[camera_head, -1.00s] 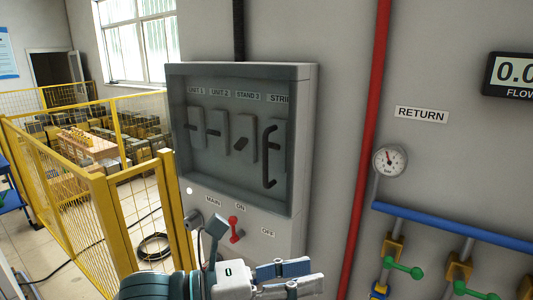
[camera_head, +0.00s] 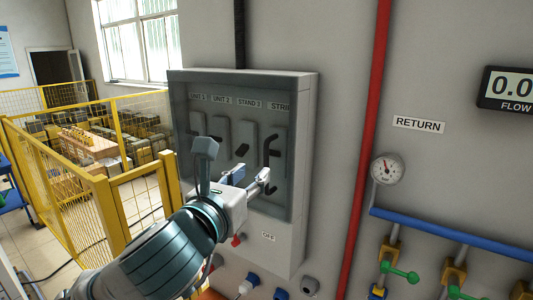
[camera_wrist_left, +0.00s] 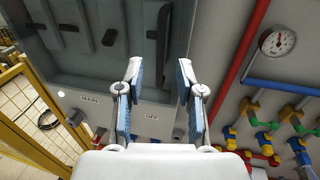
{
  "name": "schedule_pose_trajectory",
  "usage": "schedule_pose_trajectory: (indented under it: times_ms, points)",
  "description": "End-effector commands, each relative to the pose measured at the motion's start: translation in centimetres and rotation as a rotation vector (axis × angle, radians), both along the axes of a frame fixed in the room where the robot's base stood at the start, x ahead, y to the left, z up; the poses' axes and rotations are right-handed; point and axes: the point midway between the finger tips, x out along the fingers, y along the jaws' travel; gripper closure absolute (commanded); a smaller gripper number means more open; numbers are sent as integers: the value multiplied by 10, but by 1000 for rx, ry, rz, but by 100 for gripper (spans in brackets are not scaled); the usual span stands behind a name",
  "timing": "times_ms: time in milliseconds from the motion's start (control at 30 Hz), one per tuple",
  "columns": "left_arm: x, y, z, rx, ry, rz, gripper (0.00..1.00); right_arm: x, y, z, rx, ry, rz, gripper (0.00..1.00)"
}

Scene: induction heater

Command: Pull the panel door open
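The grey wall panel has a dark see-through door (camera_head: 183,125) over several switches, and it looks closed in the head view. A dark upright handle (camera_head: 268,150) is on the door's right side. The handle also shows in the left wrist view (camera_wrist_left: 163,35), ahead of the gap between my fingers. My left gripper (camera_head: 251,176) is in front of the lower right part of the door, fingers apart and empty. In the left wrist view the open fingers (camera_wrist_left: 159,75) are below the handle's lower end, not around it. My right gripper is not in view.
A red lever (camera_head: 238,240) and knobs are below the door. A red pipe (camera_head: 362,150), a gauge (camera_head: 387,169) and a blue pipe (camera_head: 450,234) with valves are to the right. A yellow mesh fence (camera_head: 110,200) stands to the left.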

Motion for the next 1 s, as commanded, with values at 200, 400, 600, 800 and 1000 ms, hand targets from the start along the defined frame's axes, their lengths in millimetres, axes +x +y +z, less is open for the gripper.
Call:
schedule_pose_trajectory:
  times_ms: [200,400,600,800,1000]
  points:
    - [44,-19,2,1,4,0,63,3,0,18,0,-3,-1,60]
    - [67,-29,1,0,1,-2,63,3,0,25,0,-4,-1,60]
    - [73,-31,0,1,0,-2,63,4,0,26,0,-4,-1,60]
    - [73,-31,0,1,0,-2,68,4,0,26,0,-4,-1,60]
    - [73,-31,0,0,0,-2,100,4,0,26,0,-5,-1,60]
